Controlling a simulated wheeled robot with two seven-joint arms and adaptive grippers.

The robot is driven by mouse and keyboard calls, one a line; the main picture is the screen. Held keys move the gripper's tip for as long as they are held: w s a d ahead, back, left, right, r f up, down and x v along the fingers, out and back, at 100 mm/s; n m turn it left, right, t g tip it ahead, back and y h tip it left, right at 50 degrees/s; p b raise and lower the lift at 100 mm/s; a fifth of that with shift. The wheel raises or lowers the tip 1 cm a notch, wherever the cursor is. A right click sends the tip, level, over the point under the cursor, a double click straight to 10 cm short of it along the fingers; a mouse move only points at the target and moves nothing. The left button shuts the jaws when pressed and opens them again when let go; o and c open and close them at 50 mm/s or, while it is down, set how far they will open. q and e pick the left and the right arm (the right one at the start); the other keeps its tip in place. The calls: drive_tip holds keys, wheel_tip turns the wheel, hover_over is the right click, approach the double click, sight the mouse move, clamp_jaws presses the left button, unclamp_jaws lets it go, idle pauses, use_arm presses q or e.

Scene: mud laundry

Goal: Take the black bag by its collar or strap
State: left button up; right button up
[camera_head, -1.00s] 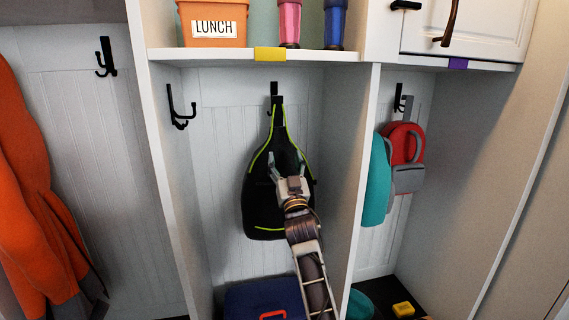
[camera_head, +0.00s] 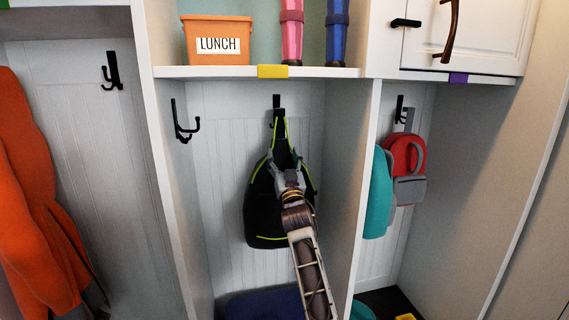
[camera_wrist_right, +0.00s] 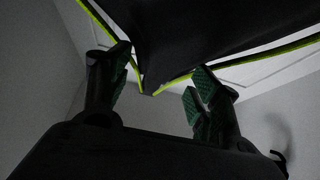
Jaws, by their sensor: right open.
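The black bag (camera_head: 261,220) with lime-green edging hangs from a black hook (camera_head: 277,103) on the back wall of the middle cubby. Its strap narrows upward to the hook. My right gripper (camera_head: 286,162) is in front of the bag's upper part, near the base of the strap, and hides part of it. In the right wrist view, my right gripper (camera_wrist_right: 158,88) is open, with green-padded fingers apart. The bag's dark cloth (camera_wrist_right: 200,30) and its lime edges show above and between the fingers. Contact is unclear. My left gripper is not in view.
Cubby walls stand close on both sides of my right arm. A red bag (camera_head: 400,153) and a teal item (camera_head: 378,195) hang to the right. An orange coat (camera_head: 35,200) hangs left.

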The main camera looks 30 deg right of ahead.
sight(281, 149)
drive_tip(key=shift+x, duration=1.45)
drive_tip(key=shift+p+x, duration=0.35)
drive_tip(key=shift+x, duration=0.6)
drive_tip(key=shift+w+r, duration=0.1)
drive_tip(key=shift+o, duration=0.3)
drive_tip(key=c, duration=1)
drive_tip(key=shift+c, duration=0.2)
drive_tip(key=shift+r, duration=0.1)
